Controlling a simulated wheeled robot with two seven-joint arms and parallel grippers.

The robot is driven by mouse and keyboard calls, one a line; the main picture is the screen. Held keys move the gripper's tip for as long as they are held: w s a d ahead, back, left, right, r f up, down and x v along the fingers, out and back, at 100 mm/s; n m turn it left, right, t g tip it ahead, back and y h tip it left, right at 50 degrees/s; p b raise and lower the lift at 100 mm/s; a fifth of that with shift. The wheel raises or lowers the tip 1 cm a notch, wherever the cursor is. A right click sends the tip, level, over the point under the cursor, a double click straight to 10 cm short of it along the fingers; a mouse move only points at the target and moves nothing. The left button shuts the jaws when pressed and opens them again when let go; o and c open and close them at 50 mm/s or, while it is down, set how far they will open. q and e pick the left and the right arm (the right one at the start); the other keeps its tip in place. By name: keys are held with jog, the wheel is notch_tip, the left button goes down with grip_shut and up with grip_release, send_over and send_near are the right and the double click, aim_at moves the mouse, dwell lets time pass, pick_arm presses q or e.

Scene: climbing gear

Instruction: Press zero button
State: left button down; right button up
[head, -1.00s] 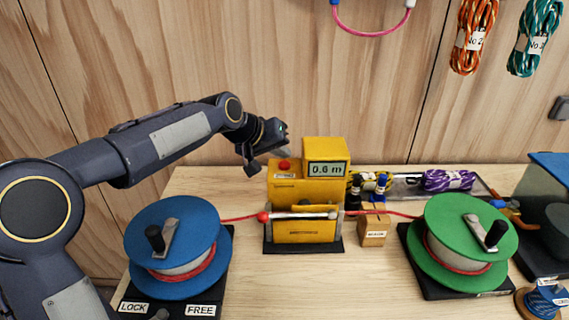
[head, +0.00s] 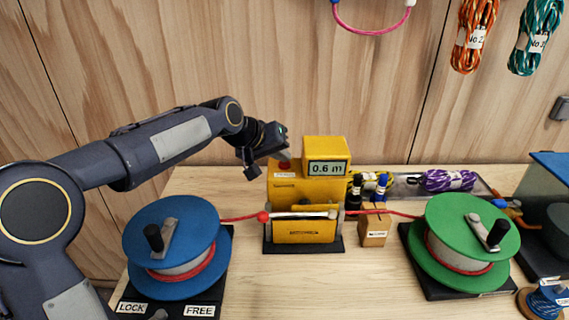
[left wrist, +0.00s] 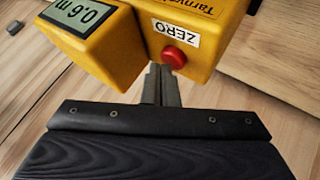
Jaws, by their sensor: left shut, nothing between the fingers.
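The yellow rope meter (head: 300,195) stands on the bench, and its display (head: 327,169) reads 0.6 m. Its red zero button (head: 284,166) is on the lower left top; in the left wrist view the red button (left wrist: 174,57) sits beside a ZERO label (left wrist: 173,34). My left gripper (head: 284,153) is shut and empty, its fingertips right at the button in the head view. In the left wrist view the closed fingertips (left wrist: 161,72) are just short of the button's near edge; I cannot tell whether they touch. My right gripper is not in view.
A red rope runs through the meter from the blue reel (head: 172,240) to the green reel (head: 465,245). A small wooden block (head: 375,230) holds markers right of the meter. A tray (head: 405,186) with purple rope lies behind. Rope coils hang on the wall.

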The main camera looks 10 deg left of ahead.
aim_at(281, 165)
pick_arm(q)
jog(key=shift+f, duration=0.3)
dwell(0.4)
jog(key=shift+r, duration=0.15)
jog(key=shift+r+p, duration=0.6)
jog(key=shift+r, duration=0.15)
jog(key=shift+r, duration=0.1)
notch_tip(281, 165, up, 5)
jog(key=p, duration=0.4)
jog(key=shift+s, duration=0.1)
dwell(0.4)
